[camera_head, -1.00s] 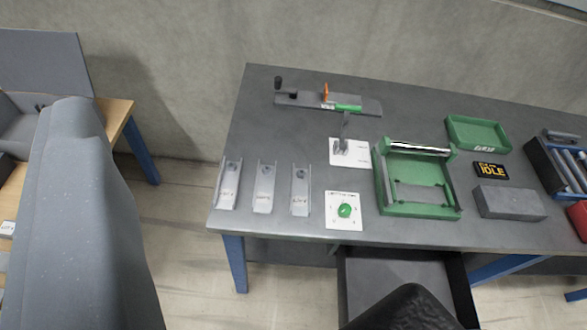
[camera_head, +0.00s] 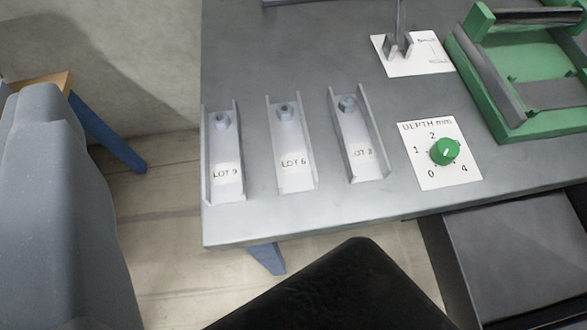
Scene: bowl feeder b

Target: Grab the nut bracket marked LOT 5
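Three grey channel-shaped brackets with a hex nut near the far end lie side by side on the grey table, left of the dial card. The left bracket (camera_head: 224,145) has a label that looks like LOT 9. The middle bracket (camera_head: 291,145) has one that looks like LOT 6, though its small digit could be a 5. The right bracket (camera_head: 358,135) has a partly blurred label, perhaps LOT 3. I cannot clearly read LOT 5 on any of them. My gripper's fingertips do not show; a dark shape, probably part of my arm, fills the bottom middle.
A white DEPTH mm card with a green knob (camera_head: 444,151) lies right of the brackets. Behind it are a forked post (camera_head: 398,47) on a white card and a green fixture (camera_head: 482,92). A dark open drawer or bin (camera_head: 515,265) is below the table edge at right.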

